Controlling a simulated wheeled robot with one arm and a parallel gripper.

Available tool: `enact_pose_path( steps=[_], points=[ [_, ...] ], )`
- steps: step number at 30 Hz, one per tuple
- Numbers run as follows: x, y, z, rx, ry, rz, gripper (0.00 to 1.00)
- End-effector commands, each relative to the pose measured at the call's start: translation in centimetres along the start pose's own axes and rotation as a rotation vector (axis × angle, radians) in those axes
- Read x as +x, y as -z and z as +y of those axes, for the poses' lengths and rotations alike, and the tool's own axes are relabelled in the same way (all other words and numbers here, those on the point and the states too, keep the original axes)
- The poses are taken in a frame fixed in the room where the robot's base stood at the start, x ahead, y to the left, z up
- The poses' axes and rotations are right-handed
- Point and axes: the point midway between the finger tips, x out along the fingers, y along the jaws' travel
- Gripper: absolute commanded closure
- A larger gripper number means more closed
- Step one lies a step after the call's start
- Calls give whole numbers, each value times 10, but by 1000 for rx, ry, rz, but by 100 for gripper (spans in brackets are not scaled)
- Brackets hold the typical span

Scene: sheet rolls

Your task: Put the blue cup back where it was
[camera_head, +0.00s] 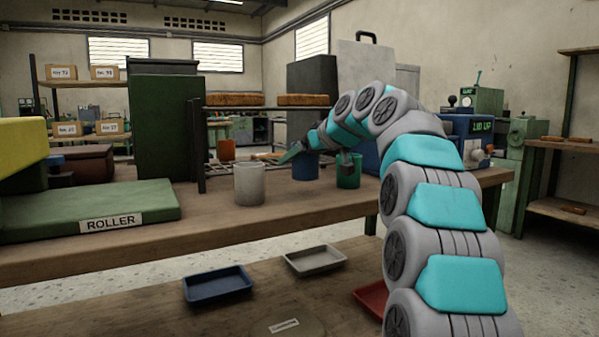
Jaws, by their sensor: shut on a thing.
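The blue cup (306,170) is upright at the workbench, behind and between a white cup (249,184) and a green cup (348,177). My gripper (308,150) is at the blue cup's rim, reached from above and behind by my curved arm. It is shut on the blue cup. The fingertips are small and partly hidden, so the exact grip does not show. I cannot tell whether the cup's base touches the bench top.
The wooden workbench (130,240) carries a green roller board (85,215) at left and a blue machine (460,140) at right. Dark metal posts (196,145) stand behind the white cup. A blue tray (218,285), a pale tray (314,261) and a red tray (371,297) lie lower in front.

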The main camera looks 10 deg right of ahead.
Motion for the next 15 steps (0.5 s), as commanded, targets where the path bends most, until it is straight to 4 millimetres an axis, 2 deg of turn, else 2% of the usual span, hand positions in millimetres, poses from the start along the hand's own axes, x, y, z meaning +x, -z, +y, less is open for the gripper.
enact_pose_path(
  steps=[11,15],
  points=[
    [16,-29,0,3,2,-5,76],
    [17,-32,0,1,1,-2,76]
  ],
)
